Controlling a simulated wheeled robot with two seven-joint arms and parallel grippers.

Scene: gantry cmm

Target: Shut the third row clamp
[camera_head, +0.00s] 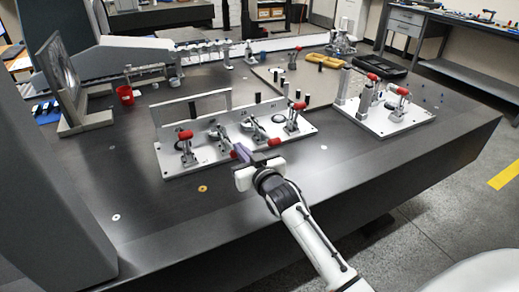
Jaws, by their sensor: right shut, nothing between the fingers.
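A light metal plate (185,167) on the dark table carries a row of several toggle clamps with red handles. The leftmost clamp (186,148) and the rightmost clamp (293,122) have raised handles. The second clamp from the left (220,134) and the third clamp (254,130) have handles lying low toward the front; the third's red grip (272,142) shows just right of my gripper. My right gripper (241,152) is shut and empty at the plate's front edge, between these two low handles. Whether it touches either handle I cannot tell. My left gripper is not in view.
A second fixture plate (390,128) with red-handled clamps stands to the right. The table's front left is mostly bare.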

